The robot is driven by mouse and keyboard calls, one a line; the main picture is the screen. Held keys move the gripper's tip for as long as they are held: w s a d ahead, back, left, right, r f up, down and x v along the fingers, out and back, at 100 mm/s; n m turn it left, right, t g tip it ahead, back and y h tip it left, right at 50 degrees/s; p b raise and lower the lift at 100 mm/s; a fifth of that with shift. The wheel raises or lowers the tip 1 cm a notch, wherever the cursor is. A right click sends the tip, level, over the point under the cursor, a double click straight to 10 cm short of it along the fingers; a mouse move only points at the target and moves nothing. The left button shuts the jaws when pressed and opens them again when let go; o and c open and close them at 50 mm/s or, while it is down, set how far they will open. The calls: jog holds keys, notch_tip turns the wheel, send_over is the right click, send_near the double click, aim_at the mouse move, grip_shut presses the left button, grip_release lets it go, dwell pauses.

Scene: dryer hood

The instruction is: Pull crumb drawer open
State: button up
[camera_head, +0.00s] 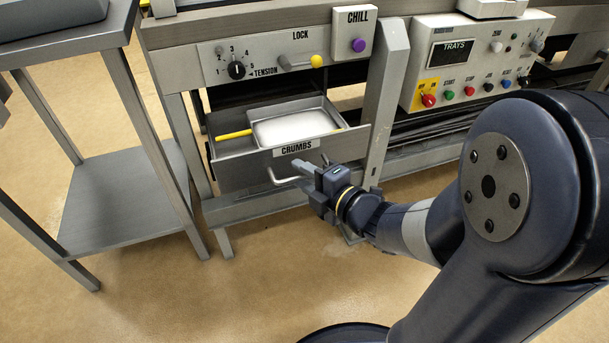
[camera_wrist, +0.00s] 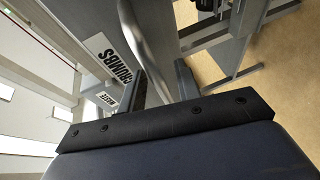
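The crumb drawer (camera_head: 240,170) is a grey metal drawer labelled CRUMBS, under the panel with the tension knob. It stands pulled out, with its inside showing from above. Its bar handle (camera_head: 281,179) is on the front face. In the wrist view the handle (camera_wrist: 138,40) runs down between my two fingers, beside the CRUMBS label (camera_wrist: 109,60). My gripper (camera_head: 303,172) is at the right end of the handle, with its fingers on either side of the bar and seemingly closed on it. The exact contact is partly hidden.
A shallow tray (camera_head: 325,108) of white material and a yellow-handled tool (camera_head: 234,135) lie in the drawer. A grey frame leg (camera_head: 388,100) stands close right of the drawer. A metal side table (camera_head: 120,200) stands left. The floor in front is clear.

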jog(key=p+v, duration=0.2)
jog(key=v, duration=0.8)
jog(key=shift+s+d+p, duration=0.25)
jog(key=shift+s+p, duration=0.05)
jog(key=shift+p, duration=0.05)
dwell(0.6)
jog(key=shift+b+x, duration=1.35)
jog(key=shift+x, duration=4.05)
jog(key=shift+r, duration=0.1)
